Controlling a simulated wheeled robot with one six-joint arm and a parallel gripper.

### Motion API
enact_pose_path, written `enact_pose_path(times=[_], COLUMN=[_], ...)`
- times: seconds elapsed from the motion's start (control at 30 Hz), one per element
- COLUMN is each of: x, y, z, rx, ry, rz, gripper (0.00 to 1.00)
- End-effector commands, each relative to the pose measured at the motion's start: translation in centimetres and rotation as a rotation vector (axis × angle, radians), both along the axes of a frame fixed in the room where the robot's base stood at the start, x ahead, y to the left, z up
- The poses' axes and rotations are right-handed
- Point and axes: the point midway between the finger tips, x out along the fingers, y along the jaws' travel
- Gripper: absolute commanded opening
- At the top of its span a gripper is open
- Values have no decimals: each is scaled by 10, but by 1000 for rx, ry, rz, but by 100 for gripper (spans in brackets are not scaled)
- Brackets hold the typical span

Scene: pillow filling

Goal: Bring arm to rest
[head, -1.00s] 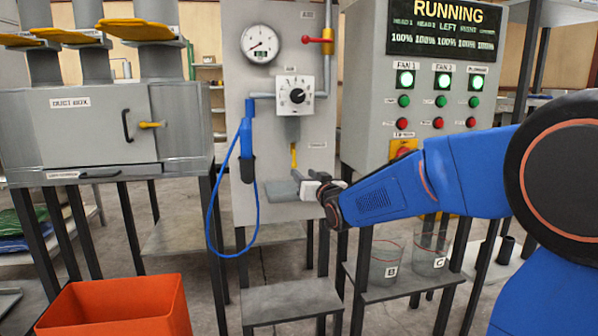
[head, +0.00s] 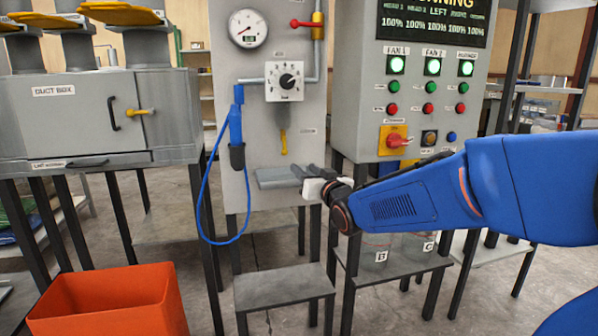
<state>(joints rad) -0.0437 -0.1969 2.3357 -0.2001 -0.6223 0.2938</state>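My blue arm reaches in from the right in the head view. My gripper (head: 306,178) is at its left end, in front of the grey panel and close to the right end of the small grey shelf (head: 270,178). Dark finger shapes point toward the shelf, and a white part sits at the wrist. I cannot tell whether the fingers touch the shelf or how far apart they are. No held object shows.
A control cabinet (head: 350,110) with lit green lamps stands behind the arm. Clear containers B (head: 374,258) and C (head: 428,246) stand on a low shelf below it. An orange bin (head: 110,300), a duct box (head: 60,120) and a blue hose (head: 205,195) are at left.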

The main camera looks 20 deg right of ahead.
Motion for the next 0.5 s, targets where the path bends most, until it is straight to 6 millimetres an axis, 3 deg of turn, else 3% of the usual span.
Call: enact_pose_path(times=[0.13, 0.27, 0.5], x=[-13, -42, -127], y=[-7, -20, -44], z=[-7, -26, -78], rx=[-17, -49, -116], ry=[54, 178, 473], rz=[-21, -61, -121], gripper=[39, 39, 39])
